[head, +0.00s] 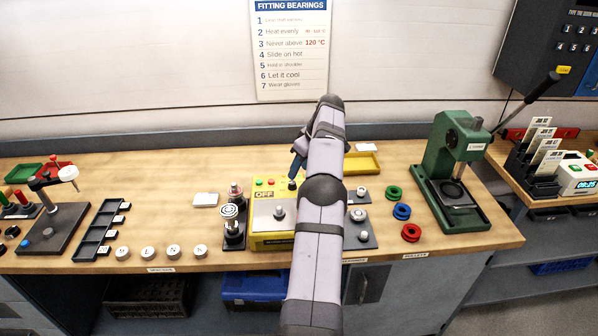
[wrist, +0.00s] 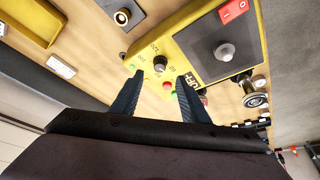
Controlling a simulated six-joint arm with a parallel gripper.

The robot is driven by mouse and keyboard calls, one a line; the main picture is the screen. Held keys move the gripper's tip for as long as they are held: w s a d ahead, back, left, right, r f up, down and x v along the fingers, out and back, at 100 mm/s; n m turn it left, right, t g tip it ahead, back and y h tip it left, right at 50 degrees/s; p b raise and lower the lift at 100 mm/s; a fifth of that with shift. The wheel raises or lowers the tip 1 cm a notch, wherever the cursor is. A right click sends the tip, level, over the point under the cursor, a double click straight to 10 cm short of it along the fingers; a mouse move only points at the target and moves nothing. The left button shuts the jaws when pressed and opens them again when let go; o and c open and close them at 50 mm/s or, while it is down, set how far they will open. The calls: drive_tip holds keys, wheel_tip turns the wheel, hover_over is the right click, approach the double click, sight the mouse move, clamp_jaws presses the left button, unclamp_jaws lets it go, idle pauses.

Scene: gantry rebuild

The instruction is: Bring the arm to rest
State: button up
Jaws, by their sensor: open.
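My arm reaches from the bottom middle of the head view up over the workbench (head: 120,165), its wrist bent near the wall. My gripper (head: 296,172) points down behind the yellow heater box (head: 270,241), partly hidden by my own arm. In the wrist view my gripper (wrist: 157,85) shows two dark fingers spread apart with nothing between them. The yellow box (wrist: 180,60), with its knob, buttons and dark plate, lies beyond the fingertips. I cannot tell the exact gap between fingertips and box.
A green press (head: 450,165) with a long lever stands at the right. Red, blue and green rings (head: 402,212) lie beside it. A yellow tray (head: 363,162) is behind my arm. A black rack (head: 98,233) and several white round pieces (head: 172,252) are at left.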

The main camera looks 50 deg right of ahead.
idle(0.3)
drive_tip(key=w+a+r+g, duration=0.1)
drive_tip(key=w+a, duration=0.2)
drive_tip(key=a, duration=0.5)
drive_tip(key=w+a+r, duration=0.1)
drive_tip(key=w+a, duration=0.1)
drive_tip(key=a, duration=0.6)
drive_tip(key=s+a+g, duration=0.2)
drive_tip(key=s+a, duration=0.1)
drive_tip(key=a, duration=1.2)
drive_tip(key=s+a+f, duration=0.3)
drive_tip(key=s+a, duration=0.5)
drive_tip(key=s, duration=0.3)
drive_tip(key=s+a+f+g, duration=0.1)
drive_tip(key=s+a+f, duration=0.2)
drive_tip(key=s+a, duration=0.6)
drive_tip(key=shift+s+a+f, duration=0.3)
drive_tip(key=shift+s, duration=0.9)
